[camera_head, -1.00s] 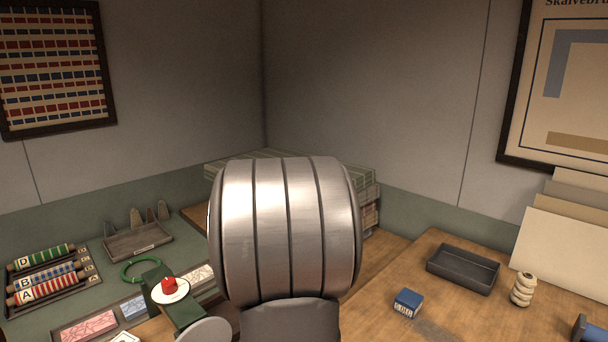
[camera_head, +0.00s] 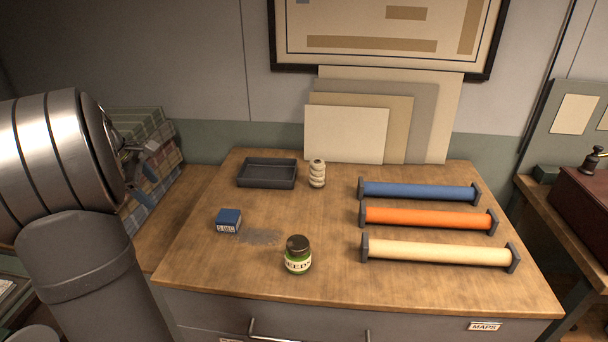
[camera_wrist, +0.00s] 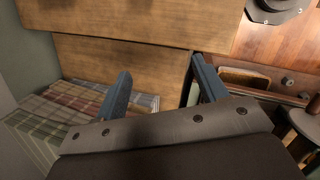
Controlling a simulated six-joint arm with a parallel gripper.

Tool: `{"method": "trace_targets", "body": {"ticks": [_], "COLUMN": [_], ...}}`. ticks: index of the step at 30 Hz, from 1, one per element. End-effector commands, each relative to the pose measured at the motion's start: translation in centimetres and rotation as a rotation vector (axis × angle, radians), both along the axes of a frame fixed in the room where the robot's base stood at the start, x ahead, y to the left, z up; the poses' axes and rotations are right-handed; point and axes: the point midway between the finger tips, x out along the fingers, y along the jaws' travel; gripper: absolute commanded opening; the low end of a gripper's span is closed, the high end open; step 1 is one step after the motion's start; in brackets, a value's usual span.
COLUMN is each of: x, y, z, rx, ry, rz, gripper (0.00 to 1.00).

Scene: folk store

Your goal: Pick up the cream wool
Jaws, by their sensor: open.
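A small cream bundle (camera_head: 317,174), ridged like wound wool, stands upright on the wooden cabinet top, just right of the dark tray. It looks like the cream wool; I cannot make it out in the wrist view. My gripper (camera_wrist: 160,66) is open and empty, its two blue-grey fingers apart. In the head view my gripper is mostly hidden behind my arm at the left, near the folded plaid cloths, well left of the cream bundle.
The dark tray (camera_head: 267,174) is empty. A blue box (camera_head: 229,220) and a green jar (camera_head: 298,256) stand in front. Blue (camera_head: 420,191), orange (camera_head: 428,217) and cream (camera_head: 437,253) rolls lie at the right. Plaid cloths (camera_head: 150,140) are stacked at the left; boards (camera_head: 345,134) lean behind.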

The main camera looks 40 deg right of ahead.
Motion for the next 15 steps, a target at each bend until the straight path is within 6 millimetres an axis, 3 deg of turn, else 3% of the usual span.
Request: {"method": "trace_targets", "body": {"ticks": [1, 7, 11, 15], "x": [1.0, 3.2, 3.0, 1.3], "y": [-3.2, -15.0, -23.3, -32.3], "z": [0.1, 0.7, 1.0, 1.1], "rx": [0.016, 0.085, 0.123, 0.163], "ry": [-0.049, -0.268, -0.412, -0.571], "rz": [-0.146, -0.745, -1.13, -1.537], "gripper": [0.66, 0.66, 0.66, 0.66]}}
